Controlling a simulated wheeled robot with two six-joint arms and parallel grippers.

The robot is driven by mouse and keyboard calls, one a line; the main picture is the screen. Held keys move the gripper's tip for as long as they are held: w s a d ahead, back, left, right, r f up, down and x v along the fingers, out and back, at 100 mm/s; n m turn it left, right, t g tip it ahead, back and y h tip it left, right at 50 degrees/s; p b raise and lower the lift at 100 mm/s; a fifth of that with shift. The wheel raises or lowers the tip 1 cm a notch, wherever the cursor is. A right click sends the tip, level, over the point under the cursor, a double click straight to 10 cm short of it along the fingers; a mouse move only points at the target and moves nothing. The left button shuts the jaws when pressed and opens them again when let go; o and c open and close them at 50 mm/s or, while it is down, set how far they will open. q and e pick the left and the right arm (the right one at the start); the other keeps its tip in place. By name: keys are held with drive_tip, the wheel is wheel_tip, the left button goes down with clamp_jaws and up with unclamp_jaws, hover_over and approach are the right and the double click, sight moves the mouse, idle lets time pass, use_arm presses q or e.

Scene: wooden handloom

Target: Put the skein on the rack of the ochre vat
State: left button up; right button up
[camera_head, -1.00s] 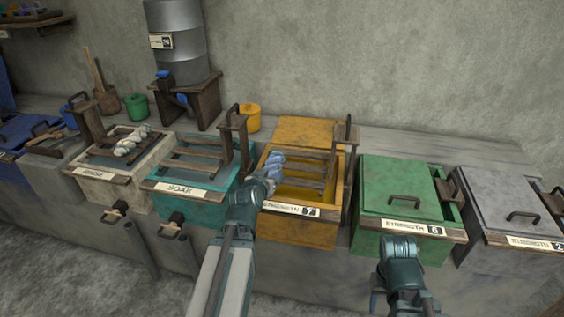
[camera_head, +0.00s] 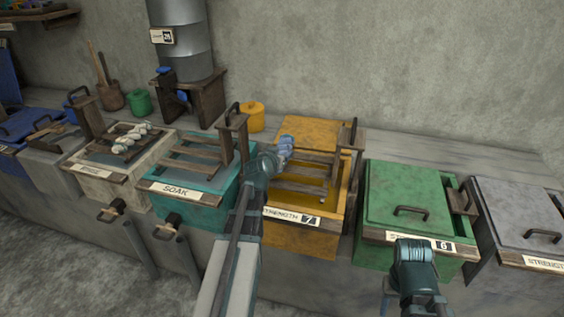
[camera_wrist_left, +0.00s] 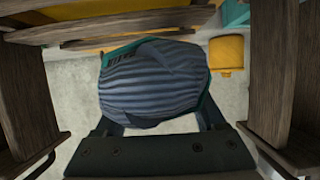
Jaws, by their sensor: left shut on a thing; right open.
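The blue-grey skein (camera_head: 286,149) is in my left gripper (camera_head: 272,158), which is shut on it. In the left wrist view the ribbed skein (camera_wrist_left: 152,82) fills the middle, with dark gripper parts around it. The ochre vat (camera_head: 328,236) stands open, with a wooden rack (camera_head: 305,180) of several bars across it. The skein shows over the left back part of this rack; whether it touches a bar I cannot tell. My right gripper (camera_head: 415,258) is open, low in front of the green vat; its fingertips are hard to make out.
A teal soak vat (camera_head: 190,205) with its own rack stands left of the ochre vat. A lidded green vat (camera_head: 405,200) stands right of it, then a grey vat (camera_head: 515,210). Upright wooden posts (camera_head: 352,150) flank the rack. A yellow pot (camera_head: 252,117) stands behind.

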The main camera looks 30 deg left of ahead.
use_arm(q)
wheel_tip(320, 180, down, 4)
drive_tip(key=b, duration=0.3)
drive_tip(key=shift+r, duration=0.35)
drive_tip(key=o, duration=1.5)
